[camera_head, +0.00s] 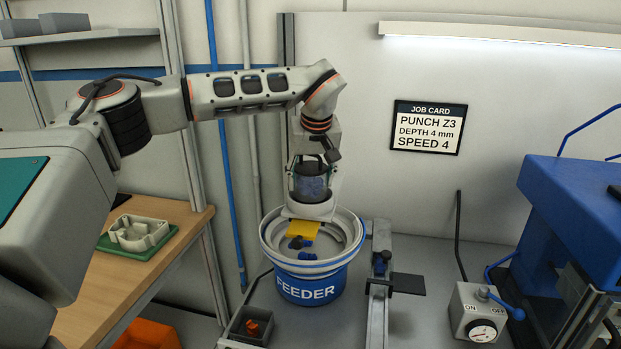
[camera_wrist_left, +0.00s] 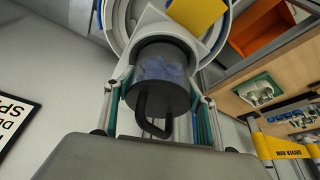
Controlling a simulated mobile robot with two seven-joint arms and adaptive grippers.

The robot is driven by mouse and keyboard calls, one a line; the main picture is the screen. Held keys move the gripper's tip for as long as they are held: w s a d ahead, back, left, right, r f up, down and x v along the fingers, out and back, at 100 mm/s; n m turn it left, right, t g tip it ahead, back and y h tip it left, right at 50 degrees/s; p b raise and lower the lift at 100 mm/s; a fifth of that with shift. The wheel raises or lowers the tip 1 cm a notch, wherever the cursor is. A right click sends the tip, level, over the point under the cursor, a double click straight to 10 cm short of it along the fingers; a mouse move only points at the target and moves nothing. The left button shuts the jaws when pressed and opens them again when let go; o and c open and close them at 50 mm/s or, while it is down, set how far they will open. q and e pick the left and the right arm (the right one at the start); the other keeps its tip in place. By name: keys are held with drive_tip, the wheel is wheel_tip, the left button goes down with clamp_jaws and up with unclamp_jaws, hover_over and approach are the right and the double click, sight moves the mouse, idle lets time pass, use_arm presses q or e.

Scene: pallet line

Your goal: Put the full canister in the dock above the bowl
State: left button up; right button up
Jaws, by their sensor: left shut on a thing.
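The full canister (camera_head: 312,184) is a clear cylinder with dark ends and blue parts inside. In the head view it stands upright at the pale dock (camera_head: 305,212) above the bowl (camera_head: 347,244) of the blue feeder; I cannot tell whether it is fully seated. My left gripper (camera_head: 314,168) reaches down from above and is shut on the canister. In the left wrist view its fingers lie on both sides of the canister (camera_wrist_left: 160,66), whose dark handle (camera_wrist_left: 152,112) points towards the camera. My right gripper is not in view.
A yellow plate (camera_head: 303,230) and a few blue parts lie below the dock. A small dark bin (camera_head: 249,327) with an orange piece stands front left of the feeder. A rail (camera_head: 378,290), a switch box (camera_head: 478,312) and a blue machine (camera_head: 568,215) are to the right.

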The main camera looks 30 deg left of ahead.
use_arm(q)
drive_tip(key=shift+f, duration=0.4)
drive_tip(key=o, duration=1.6)
drive_tip(key=shift+f, duration=0.1)
drive_tip(key=shift+r, duration=0.55)
drive_tip(key=v, duration=1.2)
drive_tip(key=shift+r+b, duration=0.1)
drive_tip(key=shift+b, duration=0.2)
